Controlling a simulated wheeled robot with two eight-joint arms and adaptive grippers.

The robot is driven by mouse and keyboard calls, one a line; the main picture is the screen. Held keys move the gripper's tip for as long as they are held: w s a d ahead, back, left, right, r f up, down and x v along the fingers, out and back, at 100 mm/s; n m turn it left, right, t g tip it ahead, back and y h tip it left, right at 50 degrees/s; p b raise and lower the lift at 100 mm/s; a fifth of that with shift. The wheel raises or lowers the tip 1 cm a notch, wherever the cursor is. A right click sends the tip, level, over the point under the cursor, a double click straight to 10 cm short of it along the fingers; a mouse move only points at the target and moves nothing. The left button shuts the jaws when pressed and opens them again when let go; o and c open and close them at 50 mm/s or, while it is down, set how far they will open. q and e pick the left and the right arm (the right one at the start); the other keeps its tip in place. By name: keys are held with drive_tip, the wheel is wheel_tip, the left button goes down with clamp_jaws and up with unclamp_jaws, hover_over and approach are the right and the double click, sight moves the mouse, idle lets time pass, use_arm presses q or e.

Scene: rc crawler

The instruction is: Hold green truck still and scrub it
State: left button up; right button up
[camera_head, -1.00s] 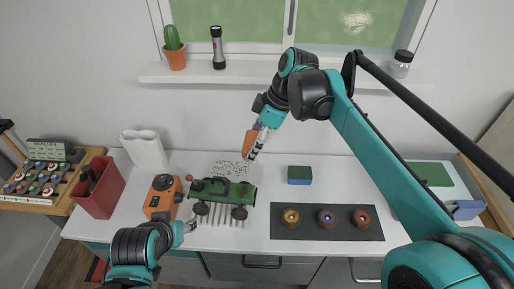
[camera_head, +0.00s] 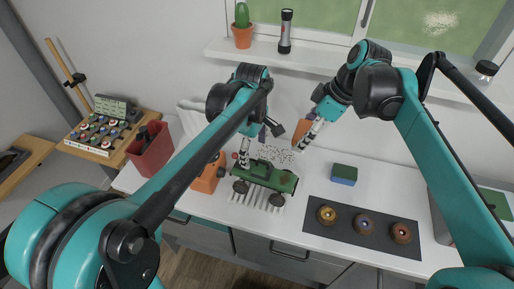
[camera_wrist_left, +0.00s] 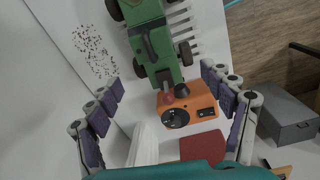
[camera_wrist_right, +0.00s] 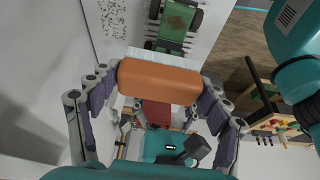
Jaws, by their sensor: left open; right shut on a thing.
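The green truck (camera_head: 266,176) stands on a ribbed white rack on the counter. In the right wrist view the truck (camera_wrist_right: 176,20) shows a brown patch on top; it also shows in the left wrist view (camera_wrist_left: 152,40). My right gripper (camera_head: 306,134) is shut on an orange brush (camera_wrist_right: 158,82) with white bristles, held above and behind the truck, apart from it. My left gripper (camera_head: 244,156) is open and empty above the truck's left end. In the left wrist view, the truck and an orange box lie beyond its spread fingers.
The orange box (camera_head: 206,180) with a dial stands left of the truck, beside a red bin (camera_head: 152,152). A green-and-blue sponge (camera_head: 344,174) and a dark mat (camera_head: 342,228) with three round pieces lie to the right. Speckles (camera_head: 276,155) lie behind the truck.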

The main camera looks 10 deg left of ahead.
sight(257, 172)
use_arm(q)
drive_tip(key=shift+w+d+f+n, duration=0.25)
drive_tip(key=shift+w+d+n, duration=0.05)
drive_tip(key=shift+w+n, duration=0.15)
drive_tip(key=shift+f, duration=0.3)
wheel_tip(257, 172, down, 11)
drive_tip(key=shift+f, duration=0.15)
drive_tip(key=c, duration=1.8)
